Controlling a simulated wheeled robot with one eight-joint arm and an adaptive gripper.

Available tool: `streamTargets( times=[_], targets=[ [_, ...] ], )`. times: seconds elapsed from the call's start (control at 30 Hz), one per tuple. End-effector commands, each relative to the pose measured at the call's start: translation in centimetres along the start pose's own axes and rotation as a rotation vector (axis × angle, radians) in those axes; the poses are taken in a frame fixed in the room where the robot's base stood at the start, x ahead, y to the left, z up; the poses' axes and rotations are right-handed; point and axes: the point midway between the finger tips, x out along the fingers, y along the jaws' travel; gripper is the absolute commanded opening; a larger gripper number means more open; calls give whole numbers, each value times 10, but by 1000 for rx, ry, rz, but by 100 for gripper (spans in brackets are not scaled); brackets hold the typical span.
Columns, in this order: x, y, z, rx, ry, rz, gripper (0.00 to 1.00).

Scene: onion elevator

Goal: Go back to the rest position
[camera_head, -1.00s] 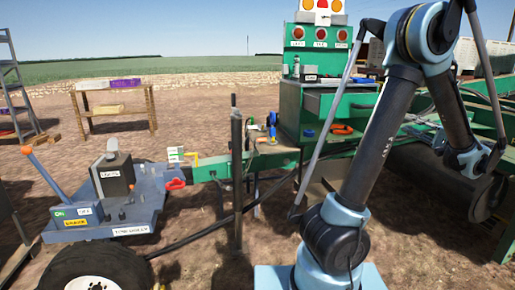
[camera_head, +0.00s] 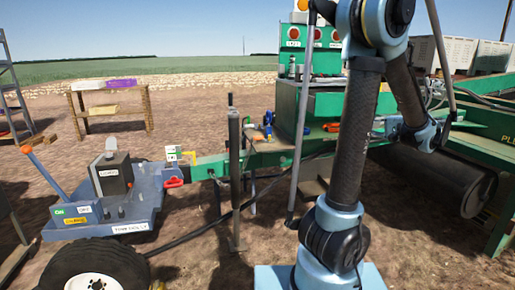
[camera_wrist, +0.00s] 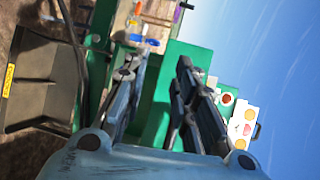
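My gripper (camera_wrist: 160,68) shows in the wrist view with its two dark fingers apart and nothing between them. Behind the fingers is the green machine (camera_wrist: 187,55), which looks turned on its side in this view. In the head view my arm rises from its base, bends near the top edge and comes down on the right in front of the machine.
A tow trolley (camera_head: 135,215) with a grey box (camera_head: 112,175) stands at the left. A wooden table (camera_head: 112,110) is behind it. A dark roller (camera_head: 435,180) and pale crates (camera_head: 450,53) are at the right. Bare soil lies between the trolley and the table.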

Motion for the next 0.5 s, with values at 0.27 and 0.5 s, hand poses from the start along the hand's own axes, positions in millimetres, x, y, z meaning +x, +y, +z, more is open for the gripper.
streamTargets(
  times=[0.27,0.5],
  targets=[
    [74,22,84,-8,-109,254,26],
    [104,54,157,-63,-190,472,26]
  ],
)
